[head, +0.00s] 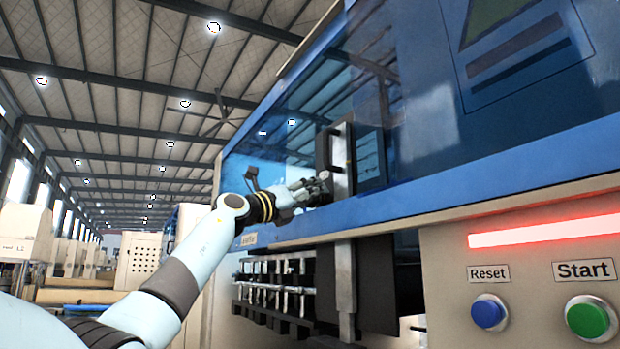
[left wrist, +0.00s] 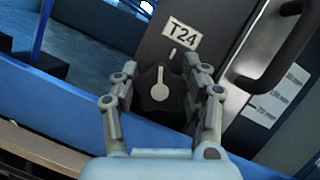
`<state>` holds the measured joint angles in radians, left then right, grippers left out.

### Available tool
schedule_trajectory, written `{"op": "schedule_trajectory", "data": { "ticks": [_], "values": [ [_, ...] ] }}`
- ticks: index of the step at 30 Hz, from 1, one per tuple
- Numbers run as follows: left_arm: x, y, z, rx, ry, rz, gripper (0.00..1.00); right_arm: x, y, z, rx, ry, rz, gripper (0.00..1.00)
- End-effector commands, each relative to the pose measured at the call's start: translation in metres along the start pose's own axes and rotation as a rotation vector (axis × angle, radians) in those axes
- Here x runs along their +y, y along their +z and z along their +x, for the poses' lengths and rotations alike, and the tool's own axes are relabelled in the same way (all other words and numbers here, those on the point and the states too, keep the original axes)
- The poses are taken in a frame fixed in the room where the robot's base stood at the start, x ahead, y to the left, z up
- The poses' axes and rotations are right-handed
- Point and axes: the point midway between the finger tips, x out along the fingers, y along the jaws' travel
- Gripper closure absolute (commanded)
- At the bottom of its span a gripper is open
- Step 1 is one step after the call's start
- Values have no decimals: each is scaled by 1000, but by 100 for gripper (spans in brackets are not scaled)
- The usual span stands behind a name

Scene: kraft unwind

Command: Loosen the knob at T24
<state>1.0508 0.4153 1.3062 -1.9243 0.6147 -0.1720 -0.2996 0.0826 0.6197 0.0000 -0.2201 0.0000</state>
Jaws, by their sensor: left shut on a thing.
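The knob (left wrist: 159,92) is dark and lobed with a pale pointer mark on its face. It sits on a dark plate (left wrist: 207,20) under a white label reading T24 (left wrist: 182,33). My left gripper (left wrist: 164,88) has its fingers on both sides of the knob and is shut on it. In the head view my left gripper (head: 318,188) reaches the plate on the blue machine, and its fingers hide the knob there. My right gripper is in neither view.
A black handle (head: 332,148) stands out from the plate above the gripper. A blue frame edge (head: 450,207) runs below the window. A blue Reset button (head: 489,313) and a green Start button (head: 591,319) are at lower right, under a lit red bar (head: 545,231).

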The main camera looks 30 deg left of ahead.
Motion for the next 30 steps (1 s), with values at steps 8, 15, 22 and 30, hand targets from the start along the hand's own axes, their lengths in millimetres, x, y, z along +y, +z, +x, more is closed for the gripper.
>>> {"op": "schedule_trajectory", "data": {
  "ticks": [8, 15, 22, 30],
  "values": [
    [-1, 3, 1, -5, 50, -126, 87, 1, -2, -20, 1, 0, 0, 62],
    [0, 2, 0, -6, 68, -171, 87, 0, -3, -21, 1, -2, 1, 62],
    [0, 2, 0, -6, 70, -176, 87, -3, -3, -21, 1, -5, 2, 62],
    [0, 2, 0, -5, 70, -175, 40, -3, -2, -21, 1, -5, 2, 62]
  ]
}}
